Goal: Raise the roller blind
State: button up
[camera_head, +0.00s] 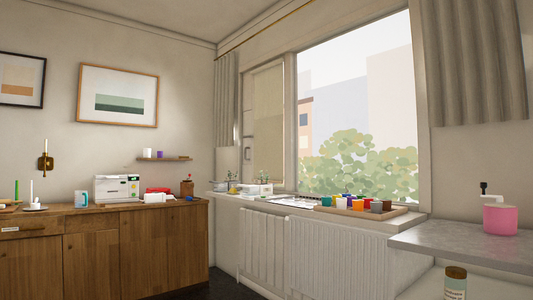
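What looks like the roller blind (268,125) is a flat cream panel in the narrow window left of the large one. It hangs down over nearly all of the pane, its lower end close to the sill. A pull cord or chain is too small to make out. The large window (360,100) beside it is uncovered and shows trees and buildings. My gripper is not in view.
The windowsill (400,222) holds a tray of coloured pots (352,209) and small plants (233,186). Radiators (300,250) stand below it. A wooden cabinet (120,250) is at left. A grey worktop (450,245) with a pink pot (499,219) juts in at right.

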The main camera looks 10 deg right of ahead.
aim_at(268, 155)
jog(key=i+j+u, duration=0.1)
jog(key=i+u, duration=0.2)
jog(key=i, duration=0.55)
jog(key=i+u, duration=0.1)
jog(key=i, duration=2.25)
jog(key=i+z, duration=0.2)
jog(key=i, duration=0.2)
jog(key=i+j+z, duration=0.2)
jog(key=i, duration=0.25)
jog(key=i+j+z, duration=0.2)
jog(key=i, duration=0.2)
jog(key=i+j+z, duration=0.2)
jog(key=i, duration=0.2)
